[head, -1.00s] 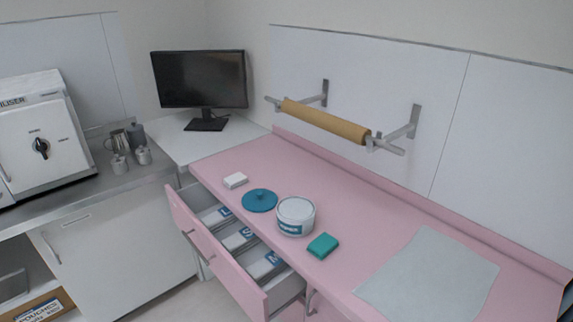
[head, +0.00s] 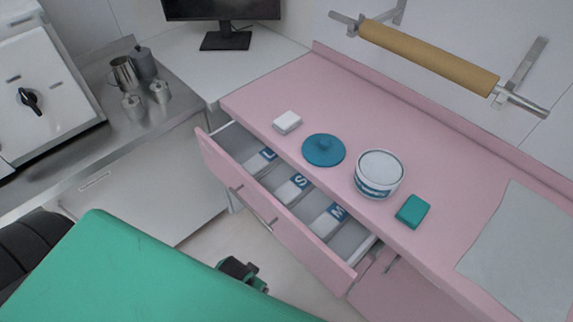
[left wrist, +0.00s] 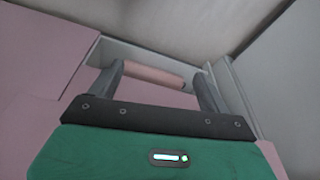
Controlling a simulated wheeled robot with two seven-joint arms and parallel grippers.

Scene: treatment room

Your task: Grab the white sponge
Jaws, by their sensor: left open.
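The white sponge (head: 287,122) is a small white block lying flat on the pink counter (head: 345,95), near its left end and front edge in the head view. My left gripper (head: 243,270) shows small and dark, low in the head view, below and in front of the open drawer and well apart from the sponge. In the left wrist view my left gripper (left wrist: 160,78) has its two fingers apart, with pink surfaces beyond them. No sponge shows in that view. My right gripper is not in view.
A blue lid (head: 323,150), a white tub (head: 379,174) and a teal block (head: 412,211) stand right of the sponge. The pink drawer (head: 270,215) is open below the counter, with several labelled packs inside. A rolled paper holder (head: 428,57) hangs on the wall.

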